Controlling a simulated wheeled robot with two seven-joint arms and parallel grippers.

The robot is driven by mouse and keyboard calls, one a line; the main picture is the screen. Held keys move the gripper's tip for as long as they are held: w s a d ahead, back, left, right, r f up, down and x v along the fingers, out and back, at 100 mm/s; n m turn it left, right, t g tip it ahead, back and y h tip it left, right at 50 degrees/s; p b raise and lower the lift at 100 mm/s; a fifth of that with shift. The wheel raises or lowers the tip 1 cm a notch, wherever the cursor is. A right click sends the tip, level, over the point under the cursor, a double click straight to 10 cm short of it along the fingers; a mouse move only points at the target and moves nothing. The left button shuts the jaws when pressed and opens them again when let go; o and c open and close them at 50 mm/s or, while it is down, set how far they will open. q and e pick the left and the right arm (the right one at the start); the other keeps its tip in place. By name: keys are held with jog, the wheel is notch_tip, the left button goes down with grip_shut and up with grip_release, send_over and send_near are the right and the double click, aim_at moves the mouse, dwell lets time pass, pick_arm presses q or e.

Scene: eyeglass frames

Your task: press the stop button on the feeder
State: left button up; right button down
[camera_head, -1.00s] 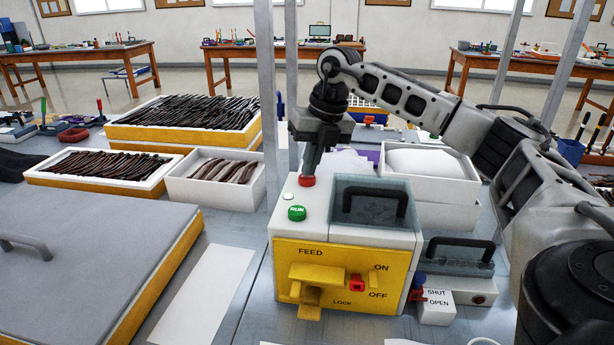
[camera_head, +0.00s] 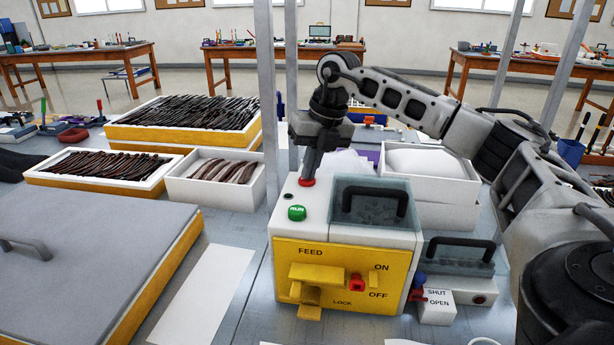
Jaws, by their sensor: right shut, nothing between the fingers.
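The feeder (camera_head: 285,222) is a white box with a yellow front marked FEED, ON, OFF and LOCK. Its red stop button (camera_head: 307,183) is on the top near the back left. My right gripper (camera_head: 308,178) is shut, empty and points down, with its fingertips on the red button and partly covering it. The green RUN button (camera_head: 297,213) is in front of it. A small round lamp (camera_head: 288,197) beside them looks dark. My left gripper is not in view.
A clear lid with a black handle (camera_head: 402,204) is right of the buttons. A red switch (camera_head: 357,283) is on the yellow front. White bins (camera_head: 432,187) stand behind right. Trays of dark frames (camera_head: 150,185) lie left, and a metal post (camera_head: 266,100) stands close behind.

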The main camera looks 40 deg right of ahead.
jog(key=shift+r+p, duration=2.65)
jog(key=shift+r, duration=0.2)
jog(key=shift+a+f, duration=0.1)
jog(key=shift+a, duration=0.05)
